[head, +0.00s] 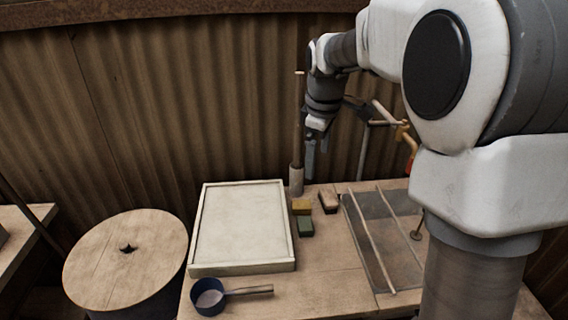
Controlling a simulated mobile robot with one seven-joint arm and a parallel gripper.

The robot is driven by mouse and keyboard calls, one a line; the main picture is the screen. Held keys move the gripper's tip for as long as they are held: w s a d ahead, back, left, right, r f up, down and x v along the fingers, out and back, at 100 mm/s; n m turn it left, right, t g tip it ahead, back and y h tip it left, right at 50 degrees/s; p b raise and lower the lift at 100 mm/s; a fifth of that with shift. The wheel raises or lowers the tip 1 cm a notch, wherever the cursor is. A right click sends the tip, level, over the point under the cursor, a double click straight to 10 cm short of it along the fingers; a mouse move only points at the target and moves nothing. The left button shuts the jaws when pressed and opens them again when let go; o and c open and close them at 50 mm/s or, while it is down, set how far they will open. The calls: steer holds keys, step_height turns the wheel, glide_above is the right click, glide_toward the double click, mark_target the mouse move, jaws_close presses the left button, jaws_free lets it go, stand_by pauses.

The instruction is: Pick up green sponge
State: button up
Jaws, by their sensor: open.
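The green sponge (305,228) is a small dark green block. It lies on the wooden table, just right of the pale framed tray. A yellow block (301,207) lies directly behind it, and a brown block (328,203) lies behind it to the right. My gripper (311,172) hangs pointing down above the back of the table, behind and above the sponge, apart from it. It is empty, and its fingers are small in this view.
The pale framed tray (292,255) is left of the sponge. A blue ladle (209,302) lies in front. An upright post (297,180) stands behind. A grey panel with rods (385,229) lies right. A round wooden drum (115,275) stands left. Bare tabletop (325,262) lies before the sponge.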

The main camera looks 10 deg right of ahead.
steer(key=w+f+n, duration=0.3)
steer(key=w+f, duration=0.3)
steer(key=f, duration=0.1)
steer(key=n+g+b, duration=0.2)
steer(key=n+b, duration=0.1)
glide_above(305, 223)
steer(key=f, duration=2.2)
steer(key=shift+w+a, duration=0.15)
steer(key=shift+a, duration=0.05)
steer(key=shift+d+f, duration=0.2)
steer(key=shift+f, duration=2.55)
steer(key=c, duration=1.2)
steer(key=shift+r, duration=0.1)
steer(key=shift+r, duration=0.1)
steer(key=r, duration=0.4)
steer(key=shift+d+r, duration=0.2)
steer(key=s+d+r+p, duration=0.1)
steer(key=s+d+r, duration=0.5)
steer(key=d, duration=0.3)
steer(key=shift+d+r, duration=0.15)
steer(key=shift+d, duration=0.15)
